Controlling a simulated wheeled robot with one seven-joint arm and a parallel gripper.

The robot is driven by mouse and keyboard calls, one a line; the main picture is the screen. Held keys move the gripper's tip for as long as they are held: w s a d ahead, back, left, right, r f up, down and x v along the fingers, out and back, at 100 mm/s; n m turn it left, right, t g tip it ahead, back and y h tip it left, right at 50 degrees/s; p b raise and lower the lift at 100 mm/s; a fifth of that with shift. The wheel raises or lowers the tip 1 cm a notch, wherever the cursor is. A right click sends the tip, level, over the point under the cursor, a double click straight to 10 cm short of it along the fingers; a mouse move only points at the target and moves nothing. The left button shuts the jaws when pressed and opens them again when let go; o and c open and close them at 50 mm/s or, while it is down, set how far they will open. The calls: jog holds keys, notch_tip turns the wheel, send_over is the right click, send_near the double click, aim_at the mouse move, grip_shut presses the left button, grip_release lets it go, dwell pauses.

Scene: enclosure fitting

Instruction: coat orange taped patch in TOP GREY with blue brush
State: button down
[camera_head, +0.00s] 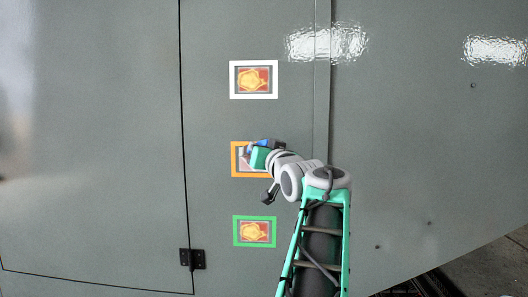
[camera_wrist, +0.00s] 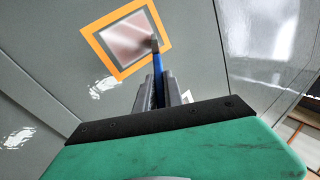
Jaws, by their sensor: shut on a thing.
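The orange taped patch (camera_head: 235,160) is the middle of three on the grey-green panel. In the wrist view its orange frame (camera_wrist: 103,57) surrounds a smooth, dull pinkish-grey area, with a paler spot at the left. My gripper (camera_wrist: 160,90) is shut on the blue brush (camera_wrist: 159,64), whose dark tip is over the patch's right inner edge. I cannot tell whether the tip touches the surface. In the head view my gripper (camera_head: 257,149) hides the patch's right part.
A white-framed patch (camera_head: 254,64) is above and a green-framed patch (camera_head: 255,243) below, both with red and yellow-orange centres. A black hinge (camera_head: 192,259) is at lower left. A vertical seam (camera_head: 322,110) runs right of the patches. The panel is otherwise mostly flat.

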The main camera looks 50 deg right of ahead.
jog(key=shift+s+d, duration=2.85)
jog(key=shift+s, duration=0.95)
jog(key=shift+w+a+f+b, duration=0.1)
jog(key=shift+w+a+b, duration=0.3)
jog(key=shift+w+a, duration=0.7)
jog(key=shift+w+a+r+b, duration=0.1)
jog(key=shift+w+a+b, duration=0.3)
jog(key=shift+w+a, duration=0.65)
jog(key=shift+w+a+f+b, duration=0.1)
jog(key=shift+w+a+b, duration=0.45)
jog(key=shift+w, duration=0.95)
jog(key=shift+w+a, duration=0.45)
jog(key=shift+w, duration=0.15)
jog(key=shift+s+a+b, duration=0.85)
jog(key=shift+s+a, duration=0.05)
jog(key=shift+a, duration=0.3)
jog(key=shift+s+a+b, duration=0.8)
jog(key=shift+s+a, duration=0.1)
jog(key=shift+a, duration=0.25)
